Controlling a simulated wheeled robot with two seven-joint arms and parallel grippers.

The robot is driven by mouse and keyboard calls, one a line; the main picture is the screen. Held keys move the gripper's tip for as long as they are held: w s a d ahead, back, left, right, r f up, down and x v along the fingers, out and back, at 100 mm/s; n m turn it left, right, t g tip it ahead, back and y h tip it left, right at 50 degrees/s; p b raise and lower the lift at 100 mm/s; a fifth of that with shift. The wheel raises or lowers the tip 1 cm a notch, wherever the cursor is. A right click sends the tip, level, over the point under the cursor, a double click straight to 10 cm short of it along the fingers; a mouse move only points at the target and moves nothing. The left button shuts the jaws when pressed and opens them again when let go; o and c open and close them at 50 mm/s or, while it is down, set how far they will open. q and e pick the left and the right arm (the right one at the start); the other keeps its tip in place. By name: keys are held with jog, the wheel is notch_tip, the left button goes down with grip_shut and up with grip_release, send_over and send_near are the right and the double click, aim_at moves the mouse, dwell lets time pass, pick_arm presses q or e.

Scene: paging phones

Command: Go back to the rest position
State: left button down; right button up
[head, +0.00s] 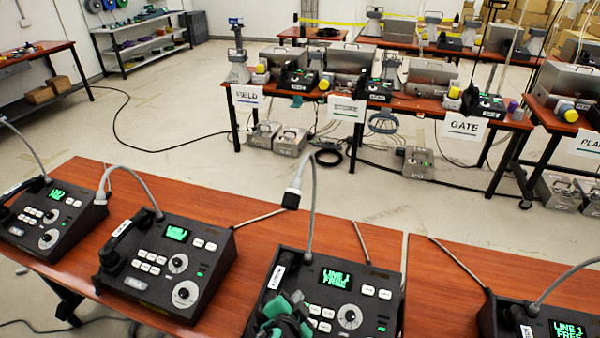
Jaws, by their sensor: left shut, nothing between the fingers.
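My left gripper (284,318) shows at the bottom edge, teal and black, with its fingers shut and empty. It is in front of the lower left part of a black paging phone (376,313), hiding some of its keys and most of its handset. I cannot tell whether it touches the phone. This phone has a gooseneck microphone and a green screen reading "LINE 1 FREE". A second phone (200,262) stands to its left with its handset on its left side. My right gripper is not in view.
Another phone (50,222) stands at the far left and one more (545,318) at the lower right. The phones stand on brown wooden tables (260,232). Behind, a bench (404,102) holds more equipment with signs. Cables (120,110) lie on the floor between.

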pick_arm(q)
jog(key=s+a+f+n+g+y, duration=0.25)
jog(key=s+a+n+g, duration=0.6)
jog(key=s+a, duration=1.4)
notch_tip(320, 180, down, 31)
jog(key=s+g, duration=0.1)
jog(key=s+a+f+g, duration=0.1)
jog(key=s+a+f, duration=0.2)
jog(key=s+f, duration=1.5)
jog(key=shift+s+f, duration=0.4)
jog(key=shift+s, duration=0.1)
jog(key=shift+n, duration=0.25)
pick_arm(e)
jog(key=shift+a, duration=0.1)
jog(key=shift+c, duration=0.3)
